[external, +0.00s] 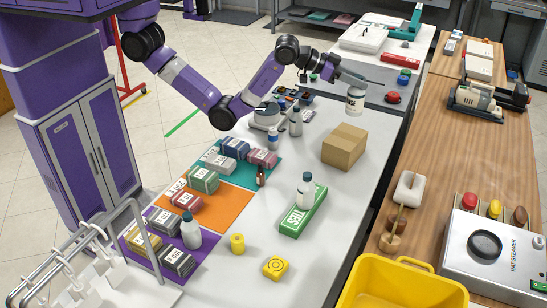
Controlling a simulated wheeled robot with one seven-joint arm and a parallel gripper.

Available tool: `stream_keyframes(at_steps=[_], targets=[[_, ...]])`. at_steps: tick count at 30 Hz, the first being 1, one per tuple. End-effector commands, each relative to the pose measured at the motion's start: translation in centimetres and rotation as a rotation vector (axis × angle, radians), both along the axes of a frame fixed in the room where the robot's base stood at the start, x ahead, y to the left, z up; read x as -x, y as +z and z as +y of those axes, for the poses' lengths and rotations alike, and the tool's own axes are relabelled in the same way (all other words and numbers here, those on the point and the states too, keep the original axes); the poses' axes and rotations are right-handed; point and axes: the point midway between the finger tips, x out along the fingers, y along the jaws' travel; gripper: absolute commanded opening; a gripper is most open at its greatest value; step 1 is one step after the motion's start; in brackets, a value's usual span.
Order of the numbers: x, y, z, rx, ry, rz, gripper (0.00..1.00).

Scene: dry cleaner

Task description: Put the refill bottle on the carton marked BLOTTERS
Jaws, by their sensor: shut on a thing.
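My gripper (353,84) is shut on a pale bottle (355,103) with a greyish band. I cannot read a label on it, so I cannot tell whether it is the refill bottle. It hangs roughly upright in the air, above and slightly right of a plain brown carton (342,147) in the picture, apart from it. The carton stands closed on the white table; no BLOTTERS marking can be read on it. A flat green box (291,225) with white lettering lies nearer the camera. A white bottle with a dark cap (306,190) stands on it.
Labelled packets lie on teal (239,163), orange (214,207) and purple (160,252) mats at left. A white-grey bottle (191,234), small brown bottle (260,176), yellow cylinder (237,244) and yellow tape (275,267) stand nearby. The white table (350,200) is clear right of the green box.

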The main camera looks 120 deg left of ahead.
Motion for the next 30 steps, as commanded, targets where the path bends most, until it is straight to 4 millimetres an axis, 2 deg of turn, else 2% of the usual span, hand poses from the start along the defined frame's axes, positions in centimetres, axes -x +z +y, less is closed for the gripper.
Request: stream_keyframes(at_steps=[1,6,9,12,16,19,30], targets=[[0.5,0.5,2.6,0.0,0.051,-0.004,0.0],[2.4,1.1,9.5,0.0,0.203,-0.002,0.0],[3.5,1.1,12.3,-0.001,0.275,-0.001,0.0],[4.3,0.8,14.1,-0.001,0.339,0.0,0.0],[4.9,-0.1,14.8,-0.002,0.386,0.0,0.0],[5.0,-1.7,14.9,-0.001,0.394,0.003,0.0],[5.0,-10.6,14.8,-0.001,0.391,0.005,0.0]])
